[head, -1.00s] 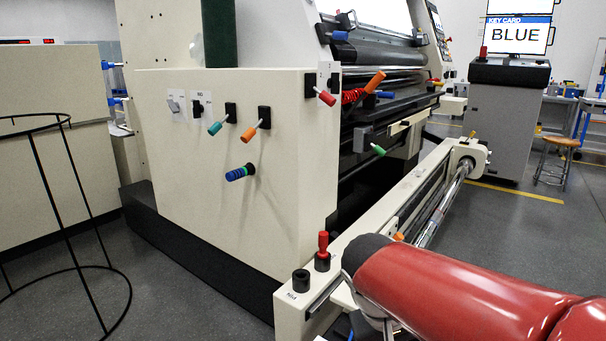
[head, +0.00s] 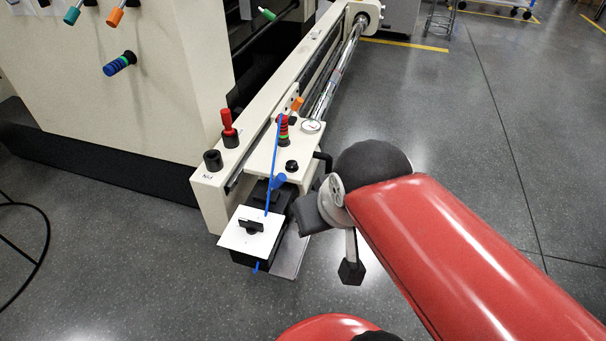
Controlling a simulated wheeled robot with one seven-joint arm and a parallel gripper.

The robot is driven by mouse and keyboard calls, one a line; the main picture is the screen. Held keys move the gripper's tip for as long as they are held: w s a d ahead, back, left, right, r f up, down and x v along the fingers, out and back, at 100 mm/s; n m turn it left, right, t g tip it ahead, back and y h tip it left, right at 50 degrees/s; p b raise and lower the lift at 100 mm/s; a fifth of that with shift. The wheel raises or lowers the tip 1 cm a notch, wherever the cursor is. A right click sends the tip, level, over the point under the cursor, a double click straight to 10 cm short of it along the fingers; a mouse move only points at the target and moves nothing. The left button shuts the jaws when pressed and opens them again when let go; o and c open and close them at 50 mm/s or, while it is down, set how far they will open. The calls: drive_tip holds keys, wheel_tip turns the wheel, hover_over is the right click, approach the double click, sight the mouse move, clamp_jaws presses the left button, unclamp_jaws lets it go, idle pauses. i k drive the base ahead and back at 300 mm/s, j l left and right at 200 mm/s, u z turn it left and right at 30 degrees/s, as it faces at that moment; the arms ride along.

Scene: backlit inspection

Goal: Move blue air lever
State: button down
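A short blue lever (head: 277,183) shows on the dark block at the near end of the machine's long side rail, behind a white plate with a black knob (head: 250,225). A thin blue strip or line crosses the same place, so the lever's full outline is hard to tell. My red arm comes in from the right. Its dark end part, which seems to be my gripper (head: 311,211), is just right of the blue lever in the picture. Its fingers cannot be made out, and I cannot tell whether it touches anything.
A red-handled lever (head: 229,128) and a black knob (head: 212,160) stand on the rail end (head: 207,190). An orange lever (head: 296,104) and a striped red-green-black post (head: 283,130) are farther back. A black hoop stand (head: 38,245) is at left. Open floor lies to the right.

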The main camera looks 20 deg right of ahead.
sight(279, 179)
drive_tip(key=k+j, duration=0.1)
drive_tip(key=k, duration=0.9)
